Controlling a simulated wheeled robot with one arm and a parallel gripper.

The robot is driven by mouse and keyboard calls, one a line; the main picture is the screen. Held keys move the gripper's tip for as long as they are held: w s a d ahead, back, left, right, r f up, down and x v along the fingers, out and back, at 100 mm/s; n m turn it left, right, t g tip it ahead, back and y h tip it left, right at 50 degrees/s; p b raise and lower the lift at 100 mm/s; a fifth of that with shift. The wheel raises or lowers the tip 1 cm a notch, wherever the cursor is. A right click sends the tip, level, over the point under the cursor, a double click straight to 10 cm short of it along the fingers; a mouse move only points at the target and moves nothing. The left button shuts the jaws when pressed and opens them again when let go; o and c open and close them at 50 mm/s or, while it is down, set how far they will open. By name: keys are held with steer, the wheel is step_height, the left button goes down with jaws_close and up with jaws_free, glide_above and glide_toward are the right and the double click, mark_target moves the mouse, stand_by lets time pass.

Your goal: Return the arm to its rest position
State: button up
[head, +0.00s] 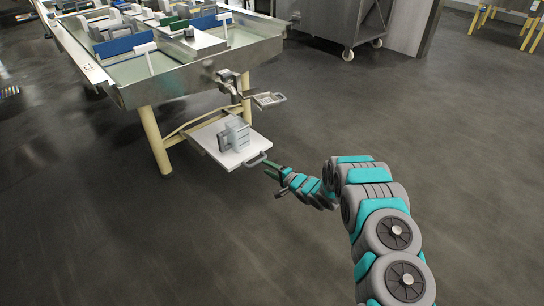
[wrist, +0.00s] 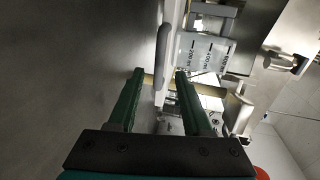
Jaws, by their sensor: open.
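My arm reaches from the lower right of the head view toward the press table. My gripper (head: 272,181) is at its end, with green fingers parted, just beyond the handle side of a low white board. In the wrist view my gripper (wrist: 160,73) is open, with no object gripped. The board's grey loop handle (wrist: 162,58) appears between the fingertips there; I cannot tell how far ahead of them it is.
The white board (head: 212,143) carries a grey block-like item (head: 234,134). A steel press table (head: 190,75) on cream legs (head: 153,139) stands behind it. A small perforated tray (head: 268,99) juts from the table. Dark floor (head: 420,120) is open to the right.

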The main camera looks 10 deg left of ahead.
steer(key=w+d+r+n+t+h+p, duration=0.1)
steer(key=w+d+r+h, duration=0.1)
steer(key=d+r+h, duration=0.35)
steer(key=w+d+r+h+p, duration=0.1)
steer(key=w+d+r+h, duration=0.1)
steer(key=d+r, duration=0.65)
steer(key=s+d+r+n+g+h+p, duration=0.1)
steer(key=s+d+r+h, duration=0.1)
steer(key=s+d+r, duration=0.4)
steer(key=s+d+r+g+h, duration=0.1)
steer(key=s+d+r+h, duration=0.3)
steer(key=d, duration=0.5)
steer(key=s+d+r+n+g+p, duration=0.1)
steer(key=s+r+g, duration=0.15)
steer(key=s, duration=0.95)
steer(key=s+d+r+n+g, duration=0.15)
steer(key=s+r, duration=0.25)
steer(key=s, duration=0.7)
steer(key=s+d+r+g+p, duration=0.1)
steer(key=s+d+r+g, duration=0.2)
steer(key=s, duration=0.9)
steer(key=s+a+r+n+g, duration=0.1)
steer(key=s+a, duration=0.1)
steer(key=s, duration=0.7)
steer(key=s+a+r+n+g+y+p, duration=0.1)
steer(key=s+a+n+g, duration=0.1)
steer(key=s, duration=0.7)
steer(key=shift+a+r, duration=0.35)
